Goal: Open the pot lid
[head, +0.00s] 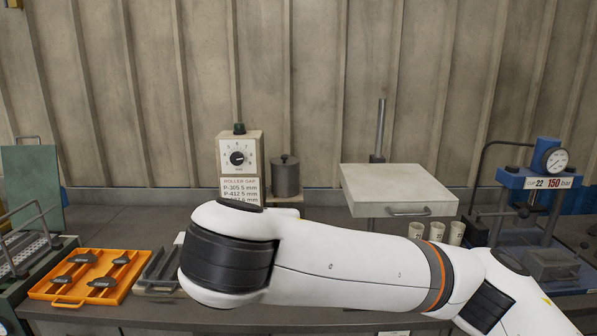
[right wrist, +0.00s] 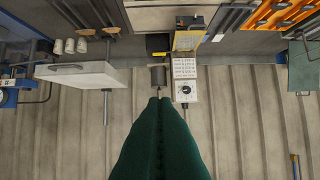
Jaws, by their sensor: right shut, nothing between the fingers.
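The dark grey pot (head: 285,181) stands at the back of the bench, just right of the dial box. Its lid (head: 285,161), with a small knob on top, is on it. In the right wrist view, which looks upside down, the pot (right wrist: 158,76) is near the middle. My right gripper (right wrist: 158,98) shows there as long dark green fingers, shut and empty, with the tips appearing close to the pot's lid end. Whether they touch the knob I cannot tell. In the head view my right arm crosses the front and hides its gripper. My left gripper is not in view.
A beige dial box (head: 240,155) stands beside the pot. A pale flat box with a handle (head: 398,188) is to the right, with several cups (head: 437,231) below. An orange tray (head: 60,297) lies at left; a blue press (head: 540,178) stands at right.

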